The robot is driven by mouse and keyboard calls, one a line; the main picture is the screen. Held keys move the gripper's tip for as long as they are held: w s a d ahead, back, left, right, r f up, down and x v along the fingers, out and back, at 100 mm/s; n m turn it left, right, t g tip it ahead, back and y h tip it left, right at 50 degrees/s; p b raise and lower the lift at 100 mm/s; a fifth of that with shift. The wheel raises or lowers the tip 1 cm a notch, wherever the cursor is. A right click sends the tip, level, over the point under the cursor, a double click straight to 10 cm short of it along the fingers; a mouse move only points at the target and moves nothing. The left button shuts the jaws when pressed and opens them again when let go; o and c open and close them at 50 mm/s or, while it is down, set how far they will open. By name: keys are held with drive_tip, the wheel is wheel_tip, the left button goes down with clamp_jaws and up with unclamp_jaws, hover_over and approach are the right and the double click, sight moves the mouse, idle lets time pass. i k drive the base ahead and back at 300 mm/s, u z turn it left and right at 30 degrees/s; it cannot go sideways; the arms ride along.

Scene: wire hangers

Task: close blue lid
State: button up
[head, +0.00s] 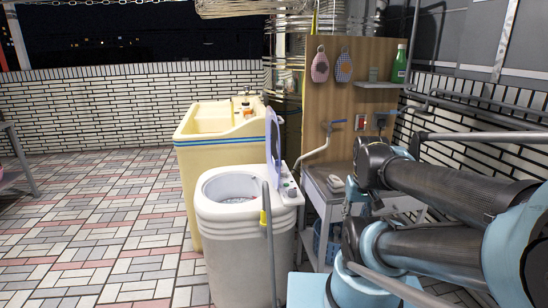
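The blue lid (274,148) stands open and upright at the back right rim of a white, round-topped washing machine (238,245). It shows nearly edge-on as a narrow bluish panel with a darker lower part. The machine's round opening is uncovered, and something small and light-coloured lies inside. My arm's dark and light-blue links fill the right side of the view. I cannot make out my gripper or its fingers, so its place relative to the lid is not shown.
A grey pole with a yellow part (265,218) stands upright before the machine. A cream sink (205,155) stands behind it. A small table (318,190) and a wooden panel (322,105) with a shelf are to the right. Tiled floor (95,235) lies clear at left.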

sight(275, 179)
drive_tip(key=u, duration=0.1)
drive_tip(key=k, duration=0.1)
drive_tip(key=u, duration=2.15)
drive_tip(key=k, duration=1)
drive_tip(key=z, duration=1.25)
drive_tip(key=i, duration=1.05)
